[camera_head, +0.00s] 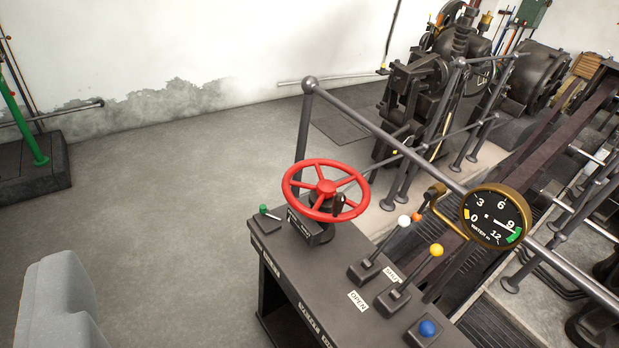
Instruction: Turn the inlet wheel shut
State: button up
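The red inlet wheel (325,190) has several spokes and sits at the far left end of a dark control bench (330,285). It is mounted tilted on a short dark stem, above a small block with a label. Nothing touches the wheel. My gripper is not in view. A smooth light grey shape (62,305) at the lower left is cut off by the frame edge, and I cannot tell what it is.
Levers with white (404,221), yellow (436,250) and green (263,209) knobs and a blue button (428,328) share the bench. A round water gauge (495,216) and grey railing (385,138) stand behind. Open floor (180,210) lies left.

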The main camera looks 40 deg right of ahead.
aim_at(326, 188)
jog(key=i, duration=1)
jog(key=z, duration=0.1)
